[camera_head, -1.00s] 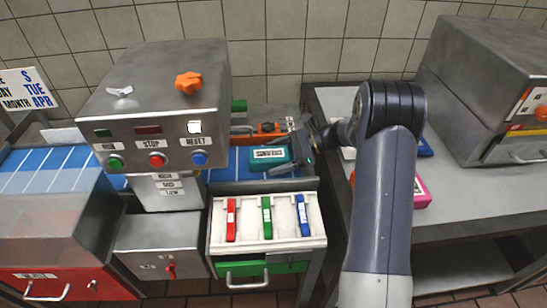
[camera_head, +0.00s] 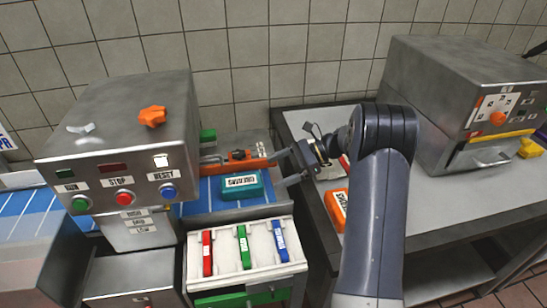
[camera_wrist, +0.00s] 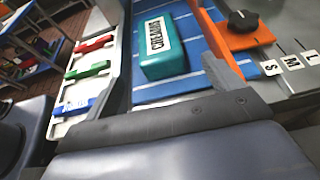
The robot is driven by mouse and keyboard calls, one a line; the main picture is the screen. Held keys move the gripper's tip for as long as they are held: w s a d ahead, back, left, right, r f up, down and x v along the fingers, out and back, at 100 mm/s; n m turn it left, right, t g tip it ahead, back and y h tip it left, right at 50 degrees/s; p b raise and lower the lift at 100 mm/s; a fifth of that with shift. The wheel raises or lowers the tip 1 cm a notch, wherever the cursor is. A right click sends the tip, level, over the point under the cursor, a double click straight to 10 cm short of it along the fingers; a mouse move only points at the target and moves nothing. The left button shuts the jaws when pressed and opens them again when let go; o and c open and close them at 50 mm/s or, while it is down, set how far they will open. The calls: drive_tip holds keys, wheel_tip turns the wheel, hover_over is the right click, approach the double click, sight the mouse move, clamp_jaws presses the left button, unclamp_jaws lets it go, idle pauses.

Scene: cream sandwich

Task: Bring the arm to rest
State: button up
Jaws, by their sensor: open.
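My gripper (camera_head: 287,167) is open and empty, to the right of the teal labelled box (camera_head: 241,185). Its two fingers point left toward the box, with a gap between them and it. In the wrist view my gripper's fingers (camera_wrist: 165,88) stand wide apart, and the teal box (camera_wrist: 161,47) lies beyond them. The teal box rests on the blue striped belt (camera_head: 205,205). My arm is bent and reaches up from the lower right over the table.
An orange bar (camera_head: 225,169) lies behind the box. A white tray (camera_head: 262,240) holds red, green and blue pieces in front. A metal control box (camera_head: 120,150) stands left. On the right table are an orange box (camera_head: 336,209) and a metal machine (camera_head: 450,90).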

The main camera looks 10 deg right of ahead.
sight(241, 180)
drive_tip(key=p+x, duration=0.1)
drive_tip(key=x, duration=1)
wheel_tip(241, 180, up, 3)
drive_tip(key=shift+d+f+p, duration=0.15)
drive_tip(key=shift+f+p, duration=0.1)
drive_tip(key=shift+p, duration=0.6)
drive_tip(key=shift+r+p, duration=0.35)
drive_tip(key=shift+r, duration=0.2)
drive_tip(key=shift+f, duration=0.15)
